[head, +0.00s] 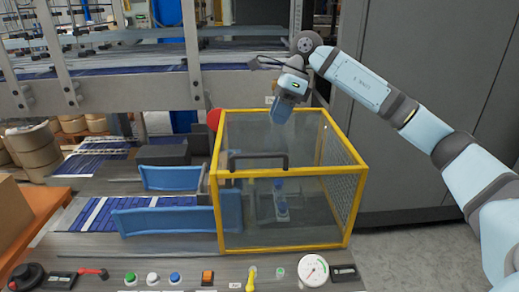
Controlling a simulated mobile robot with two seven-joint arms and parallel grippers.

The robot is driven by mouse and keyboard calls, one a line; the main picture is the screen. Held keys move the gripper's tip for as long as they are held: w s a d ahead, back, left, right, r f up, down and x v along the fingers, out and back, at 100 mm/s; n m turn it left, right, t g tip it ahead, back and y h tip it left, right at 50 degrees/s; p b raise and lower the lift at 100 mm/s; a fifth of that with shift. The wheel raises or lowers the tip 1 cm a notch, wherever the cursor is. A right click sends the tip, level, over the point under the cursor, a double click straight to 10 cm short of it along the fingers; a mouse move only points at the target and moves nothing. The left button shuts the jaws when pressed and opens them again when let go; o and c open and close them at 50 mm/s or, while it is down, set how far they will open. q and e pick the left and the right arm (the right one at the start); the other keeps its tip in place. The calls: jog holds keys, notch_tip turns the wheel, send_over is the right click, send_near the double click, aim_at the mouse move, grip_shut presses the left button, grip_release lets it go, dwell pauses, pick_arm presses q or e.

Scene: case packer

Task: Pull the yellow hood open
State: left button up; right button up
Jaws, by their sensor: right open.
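The yellow hood (230,247) is a box-like yellow frame with clear panels and a mesh right side. It stands on the machine in the middle of the head view and looks closed. Its black handle (258,155) runs along the upper front edge. My right arm reaches in from the right, over the hood's far right side. My left gripper is not in view.
A control panel with buttons and a round gauge (313,269) runs along the front. Blue guide plates (165,220) and a conveyor lie left of the hood. A red ball-shaped part (214,119) sits at its back left corner. A grey cabinet (400,60) stands behind right.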

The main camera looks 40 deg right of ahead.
send_over(279, 166)
jog(key=w+a, duration=0.1)
jog(key=a, duration=0.3)
jog(key=f, duration=0.9)
jog(key=shift+w+a, duration=0.1)
jog(key=shift+a, duration=0.1)
grip_shut()
